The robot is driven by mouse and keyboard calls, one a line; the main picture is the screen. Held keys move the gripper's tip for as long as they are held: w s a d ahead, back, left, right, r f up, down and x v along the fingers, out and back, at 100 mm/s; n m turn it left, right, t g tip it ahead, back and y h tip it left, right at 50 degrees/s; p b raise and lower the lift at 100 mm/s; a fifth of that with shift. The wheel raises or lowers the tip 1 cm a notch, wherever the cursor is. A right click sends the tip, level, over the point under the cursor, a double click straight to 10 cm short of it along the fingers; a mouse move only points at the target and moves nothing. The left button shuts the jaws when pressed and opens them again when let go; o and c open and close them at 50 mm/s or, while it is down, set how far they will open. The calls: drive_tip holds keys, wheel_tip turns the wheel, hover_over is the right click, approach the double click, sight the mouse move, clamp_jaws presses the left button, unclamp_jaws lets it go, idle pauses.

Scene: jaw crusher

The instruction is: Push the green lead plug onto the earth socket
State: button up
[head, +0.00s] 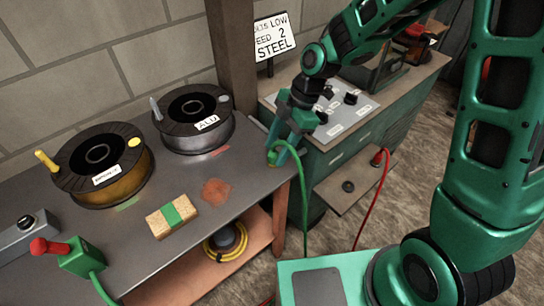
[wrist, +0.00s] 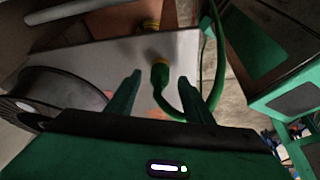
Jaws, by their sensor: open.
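The green lead plug (head: 272,157) stands near the right corner of the grey bench, with its green cable looping up and down over the edge.
A red plug (head: 378,158) with a red cable sits on the same panel. Spools marked ALU (head: 193,118) and another gold spool (head: 103,170) stand on the bench (head: 150,255). A wooden block (head: 172,216) and a green box with a red knob (head: 80,257) are nearer.

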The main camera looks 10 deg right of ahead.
drive_tip(key=shift+x, duration=1.45)
drive_tip(key=c, duration=1)
drive_tip(key=shift+r, duration=0.15)
